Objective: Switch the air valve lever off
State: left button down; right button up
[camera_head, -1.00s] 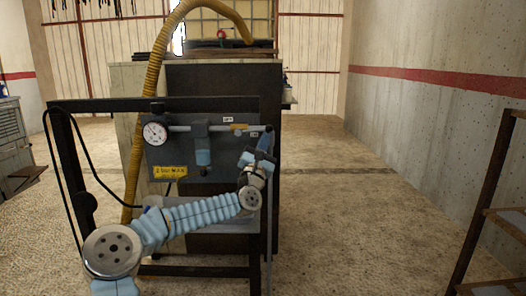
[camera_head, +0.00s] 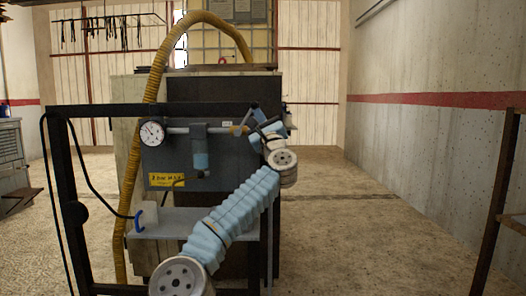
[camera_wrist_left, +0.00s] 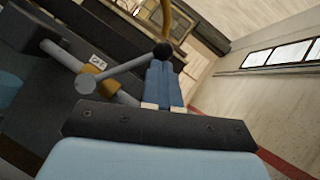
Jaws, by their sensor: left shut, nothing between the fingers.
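The air valve (camera_head: 238,129) is a brass-coloured body on the grey pipe across the dark panel. In the left wrist view, the valve (camera_wrist_left: 92,78) carries a grey lever (camera_wrist_left: 125,68), which slants up and right to a black ball knob (camera_wrist_left: 163,50). In the head view the lever is hard to separate from the gripper. My left gripper (camera_head: 252,112) is at the panel's upper right corner. In the left wrist view, its blue fingers (camera_wrist_left: 162,68) are shut together and empty, with the tips right by the knob; I cannot tell whether they touch. My right gripper is not in view.
A round gauge (camera_head: 152,133) and a blue-bowled filter (camera_head: 200,155) sit on the panel left of the valve. A dark frame (camera_head: 68,180) surrounds it, with a grey shelf (camera_head: 170,224) below. A yellow hose (camera_head: 133,185) runs behind. The floor to the right is clear.

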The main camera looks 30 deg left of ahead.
pick_arm(q)
jog(key=n+g, duration=0.1)
jog(key=a+r+n+g+y+p, duration=0.1)
jog(key=n, duration=0.1)
jog(key=s+r+n+g, duration=0.1)
jog(key=n, duration=0.1)
jog(key=shift+a+r+g, duration=0.1)
jog(key=shift+a+g, duration=0.1)
jog(key=shift+g, duration=0.1)
jog(key=shift+s+a+r+n+g+p, duration=0.2)
jog(key=shift+a+n+g+p, duration=0.3)
jog(key=shift+n, duration=0.5)
jog(key=shift+s+a+r+n+g+p, duration=0.25)
jog(key=shift+n+g+p, duration=0.4)
jog(key=shift+n, duration=0.35)
jog(key=shift+a+f, duration=0.1)
